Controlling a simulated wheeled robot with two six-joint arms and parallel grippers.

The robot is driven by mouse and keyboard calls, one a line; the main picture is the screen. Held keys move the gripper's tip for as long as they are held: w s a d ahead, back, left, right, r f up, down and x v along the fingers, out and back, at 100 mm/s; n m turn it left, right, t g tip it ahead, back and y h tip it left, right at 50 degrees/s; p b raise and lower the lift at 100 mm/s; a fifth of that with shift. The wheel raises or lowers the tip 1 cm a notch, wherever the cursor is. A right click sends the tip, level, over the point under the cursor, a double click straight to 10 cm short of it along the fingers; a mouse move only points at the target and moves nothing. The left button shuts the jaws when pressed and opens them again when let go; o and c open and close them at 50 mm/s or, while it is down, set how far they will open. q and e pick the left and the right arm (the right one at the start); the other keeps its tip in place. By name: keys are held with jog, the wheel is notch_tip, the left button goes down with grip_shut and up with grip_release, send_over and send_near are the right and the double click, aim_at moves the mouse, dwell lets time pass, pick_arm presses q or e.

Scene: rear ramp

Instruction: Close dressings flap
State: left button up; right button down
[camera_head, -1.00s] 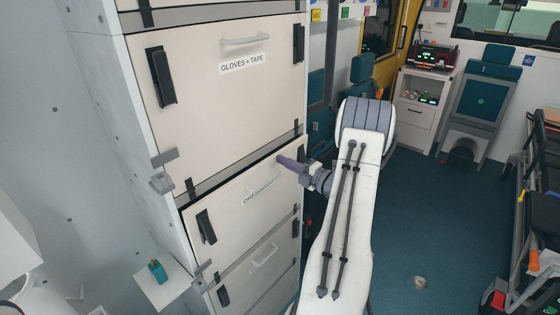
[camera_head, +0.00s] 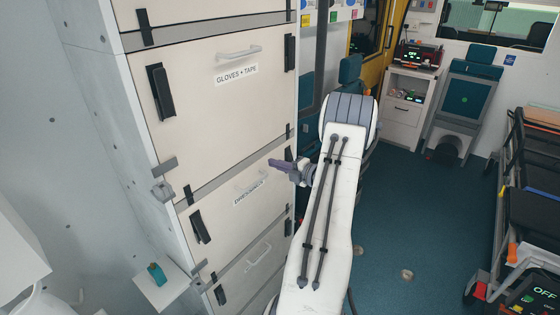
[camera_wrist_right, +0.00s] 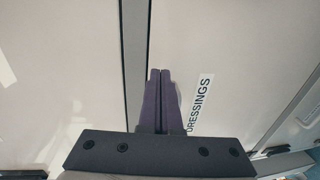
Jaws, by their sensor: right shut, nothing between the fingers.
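The dressings flap (camera_head: 240,217) is a cream panel below the gloves and tape flap in the head view. It looks flush or nearly flush with the cabinet front. Its label reads DRESSINGS in the wrist view, where the flap (camera_wrist_right: 225,50) fills the middle and right. My right gripper (camera_head: 274,164) is shut and empty in front of the flap's upper right edge. In the wrist view, the purple fingers (camera_wrist_right: 160,74) lie together over the flap, beside the dark seam along its edge. Whether they touch it cannot be told. My left gripper is not in view.
The gloves and tape flap (camera_head: 215,100) above is shut. Another flap (camera_head: 255,270) with a handle is below. A small white shelf (camera_head: 163,286) with a teal bottle is at lower left. A stretcher (camera_head: 530,190) stands at the right. The teal floor (camera_head: 405,215) between is clear.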

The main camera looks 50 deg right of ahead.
jog(key=s+b, duration=0.3)
jog(key=s, duration=0.9)
jog(key=shift+d, duration=0.25)
